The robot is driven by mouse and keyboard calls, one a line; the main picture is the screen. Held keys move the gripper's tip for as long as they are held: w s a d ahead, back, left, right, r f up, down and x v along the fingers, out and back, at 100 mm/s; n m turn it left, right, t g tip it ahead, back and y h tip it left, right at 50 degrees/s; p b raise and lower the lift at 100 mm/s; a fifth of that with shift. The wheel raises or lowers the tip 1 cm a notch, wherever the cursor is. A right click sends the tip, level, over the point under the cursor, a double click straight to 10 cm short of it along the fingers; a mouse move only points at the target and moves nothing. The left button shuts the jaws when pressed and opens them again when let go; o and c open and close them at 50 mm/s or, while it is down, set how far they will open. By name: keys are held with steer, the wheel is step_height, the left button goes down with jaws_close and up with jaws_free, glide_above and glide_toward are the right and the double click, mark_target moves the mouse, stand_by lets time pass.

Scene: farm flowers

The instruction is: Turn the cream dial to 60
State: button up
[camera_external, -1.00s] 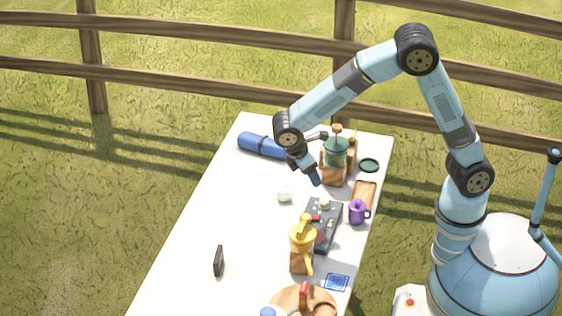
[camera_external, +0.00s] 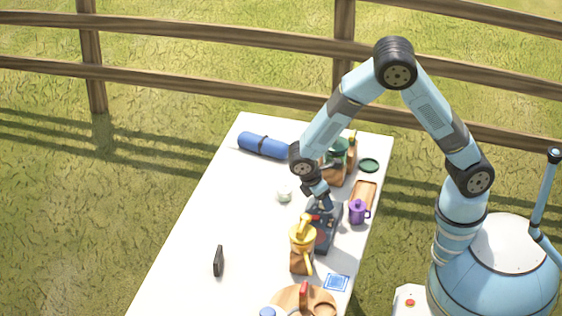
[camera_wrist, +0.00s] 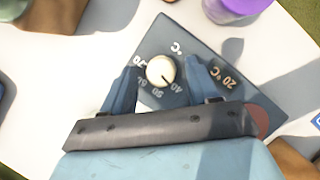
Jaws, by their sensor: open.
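The cream dial (camera_wrist: 160,71) sits on a dark grey-blue panel (camera_wrist: 182,34) and shows clearly in the wrist view. Numbers such as 40, 50, 60 and 70 ring it; a dark mark on its edge lies toward the 40. My gripper (camera_wrist: 163,78) is open, with one blue finger on each side of the dial. I cannot tell whether the fingers touch it. In the external view my gripper (camera_external: 319,203) is over the far part of the panel (camera_external: 326,238) and hides the dial.
A purple mug (camera_external: 357,211) stands right of the panel, and a yellow-topped grinder (camera_external: 302,236) stands at its near left. A green-topped wooden grinder (camera_external: 335,165) is behind. A small white cup (camera_external: 284,194) is to the left. The table's left side (camera_external: 205,220) is mostly clear.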

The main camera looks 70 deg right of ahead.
steer(key=shift+f, duration=0.1)
steer(key=shift+c, duration=0.2)
steer(key=c, duration=1)
steer(key=shift+o, duration=0.2)
steer(key=shift+d, duration=0.1)
steer(key=m, duration=0.2)
steer(key=m+g+y, duration=0.1)
steer(key=m, duration=0.1)
steer(key=shift+d+m+y, duration=0.1)
steer(key=shift+m+y, duration=0.2)
steer(key=shift+m, duration=0.1)
steer(key=m+y, duration=0.1)
steer(key=m, duration=0.1)
steer(key=m+y, duration=0.1)
steer(key=m, duration=0.2)
steer(key=shift+d, duration=0.15)
steer(key=m+y, duration=0.1)
steer(key=m, duration=0.4)
steer(key=shift+d+y, duration=0.1)
steer(key=shift+y, duration=0.3)
steer(key=m+t+y, duration=0.1)
steer(key=m, duration=0.3)
steer(key=shift+m, duration=0.4)
steer(key=shift+s+t, duration=0.1)
steer(key=shift+t, duration=0.2)
